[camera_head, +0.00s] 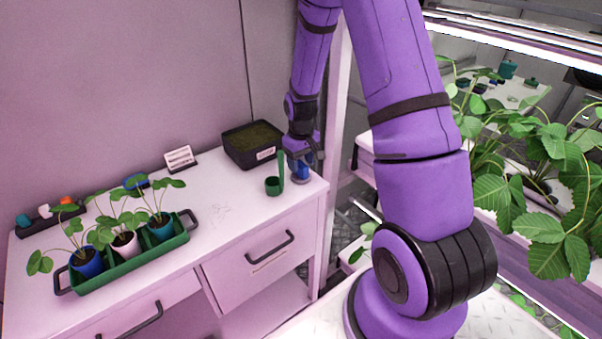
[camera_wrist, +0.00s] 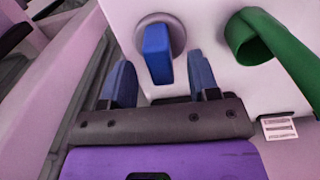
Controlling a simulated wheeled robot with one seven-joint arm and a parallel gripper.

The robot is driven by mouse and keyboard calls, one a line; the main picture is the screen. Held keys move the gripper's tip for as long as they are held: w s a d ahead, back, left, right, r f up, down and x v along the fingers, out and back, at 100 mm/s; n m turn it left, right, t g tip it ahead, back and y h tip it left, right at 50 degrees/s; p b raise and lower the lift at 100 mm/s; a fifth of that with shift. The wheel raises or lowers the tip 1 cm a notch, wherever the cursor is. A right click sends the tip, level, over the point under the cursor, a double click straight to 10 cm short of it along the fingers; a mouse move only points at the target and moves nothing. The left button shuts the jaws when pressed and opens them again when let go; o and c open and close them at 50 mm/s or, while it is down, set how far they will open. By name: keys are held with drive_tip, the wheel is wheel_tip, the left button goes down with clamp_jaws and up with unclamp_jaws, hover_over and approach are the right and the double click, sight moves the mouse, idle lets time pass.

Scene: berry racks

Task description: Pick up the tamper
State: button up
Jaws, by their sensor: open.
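The tamper (camera_wrist: 157,54) has a blue block-like handle on a round grey base and stands on the white worktop in the wrist view. My gripper (camera_wrist: 160,77) is open. Its two blue fingers are spread to the left and right of the handle's line, with the handle showing just beyond and between them. I cannot tell whether the fingers touch it. In the head view my gripper (camera_head: 302,163) points down over the right end of the worktop. The blue shapes under it there are too small to tell finger from tamper.
A green scoop-like cup with a long upright handle (camera_head: 273,187) stands close to the left of my gripper, and shows at right in the wrist view (camera_wrist: 247,45). A black soil tray (camera_head: 241,163) stands behind. A green planter tray (camera_head: 122,268) holds seedlings at left. The worktop's middle is clear.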

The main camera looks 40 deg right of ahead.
drive_tip(key=shift+f, duration=0.8)
clamp_jaws()
drive_tip(key=shift+r, duration=0.2)
